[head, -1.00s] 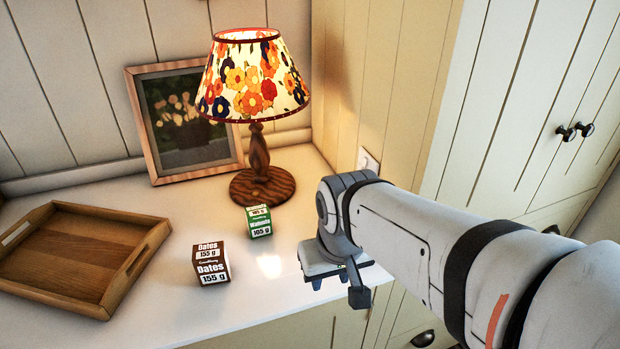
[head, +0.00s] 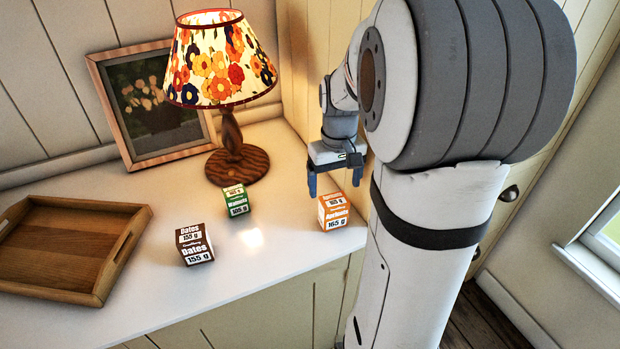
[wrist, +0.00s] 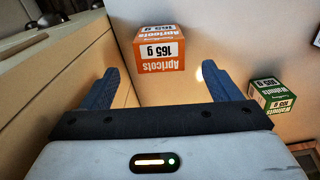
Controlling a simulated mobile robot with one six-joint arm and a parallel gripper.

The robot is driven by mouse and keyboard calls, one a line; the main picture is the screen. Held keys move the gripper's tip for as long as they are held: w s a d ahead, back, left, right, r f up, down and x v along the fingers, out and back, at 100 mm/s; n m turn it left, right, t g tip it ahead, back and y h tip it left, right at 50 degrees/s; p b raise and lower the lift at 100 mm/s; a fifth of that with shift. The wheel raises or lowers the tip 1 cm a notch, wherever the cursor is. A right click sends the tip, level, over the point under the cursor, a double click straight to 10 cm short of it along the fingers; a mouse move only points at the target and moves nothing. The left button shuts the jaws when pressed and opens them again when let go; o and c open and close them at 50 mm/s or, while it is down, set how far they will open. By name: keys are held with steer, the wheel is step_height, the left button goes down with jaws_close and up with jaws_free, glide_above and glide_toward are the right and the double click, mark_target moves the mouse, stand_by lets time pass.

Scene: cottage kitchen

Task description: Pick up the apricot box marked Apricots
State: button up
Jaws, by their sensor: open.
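The apricot box (head: 334,213) is a small orange and white carton marked Apricots, 165 g. It stands near the right end of the white counter in the head view. My gripper (head: 334,186) is open and empty, with its blue fingers pointing down beside and above the box. In the wrist view the apricot box (wrist: 159,50) appears upside down, beyond the gap between the two blue fingers of my gripper (wrist: 165,85). It is not between the fingers, and no contact shows.
A green walnuts box (head: 236,201) and a brown dates box (head: 194,245) stand to the left. A lamp (head: 236,165) and a framed picture (head: 110,80) stand behind. A wooden tray (head: 120,250) lies at the far left. The counter's front edge is close to the apricot box.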

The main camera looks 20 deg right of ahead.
mark_target(335, 199)
step_height(335, 199, down, 8)
steer(key=shift+s+r+p, duration=0.1)
steer(key=shift+s+p, duration=0.05)
steer(key=shift+p, duration=0.25)
steer(key=shift+c, duration=0.2)
steer(key=c, duration=1.1)
steer(key=shift+r, duration=0.1)
